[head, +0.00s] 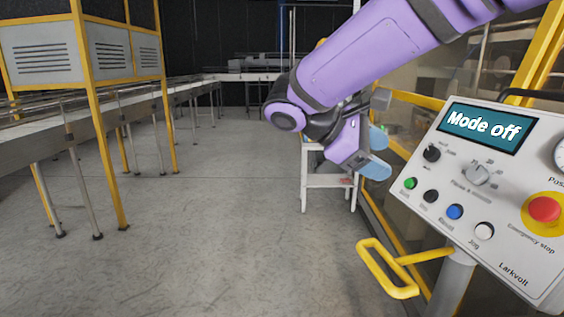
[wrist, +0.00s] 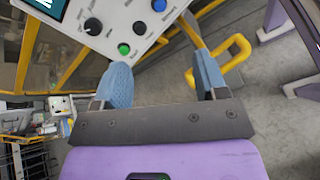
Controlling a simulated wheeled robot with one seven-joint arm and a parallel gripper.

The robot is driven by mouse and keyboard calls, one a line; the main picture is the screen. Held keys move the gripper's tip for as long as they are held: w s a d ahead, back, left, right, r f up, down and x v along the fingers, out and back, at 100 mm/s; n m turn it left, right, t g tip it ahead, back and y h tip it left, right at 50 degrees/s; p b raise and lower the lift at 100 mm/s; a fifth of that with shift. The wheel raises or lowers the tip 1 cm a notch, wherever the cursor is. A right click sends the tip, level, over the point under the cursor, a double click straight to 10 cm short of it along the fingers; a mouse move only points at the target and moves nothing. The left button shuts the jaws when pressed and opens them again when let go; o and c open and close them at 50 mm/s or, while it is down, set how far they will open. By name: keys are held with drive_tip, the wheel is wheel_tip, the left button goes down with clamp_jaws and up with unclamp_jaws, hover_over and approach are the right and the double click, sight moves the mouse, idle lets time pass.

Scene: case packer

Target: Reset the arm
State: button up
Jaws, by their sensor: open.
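My purple arm reaches in from the top right of the head view. My gripper (head: 377,152) is open, its blue fingertips spread with nothing between them. It hangs left of the control panel (head: 463,232), apart from it. In the wrist view my gripper (wrist: 162,82) shows its two blue textured fingers well apart and empty. The panel (wrist: 128,15) shows beyond them, with a black knob and green, black and blue buttons.
The panel's screen (head: 484,129) reads "Mode off". A red emergency stop (head: 544,209) is at its right. A yellow handle (head: 388,270) juts out below the panel. A white stand (head: 328,181) is behind my gripper. Conveyors (head: 62,127) line the left; the middle floor is clear.

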drive_tip(key=s+d+f+m+t+y, duration=0.1)
drive_tip(key=s+d+m+t+y, duration=0.1)
drive_tip(key=s+d+m+y, duration=0.4)
drive_tip(key=s+d+f+m+t+y, duration=0.2)
drive_tip(key=s+d+m+y, duration=0.3)
drive_tip(key=s, duration=0.8)
drive_tip(key=d+m, duration=0.1)
drive_tip(key=d, duration=0.1)
drive_tip(key=shift+d+t+y, duration=0.35)
drive_tip(key=shift+t+y, duration=0.05)
drive_tip(key=shift+r, duration=0.1)
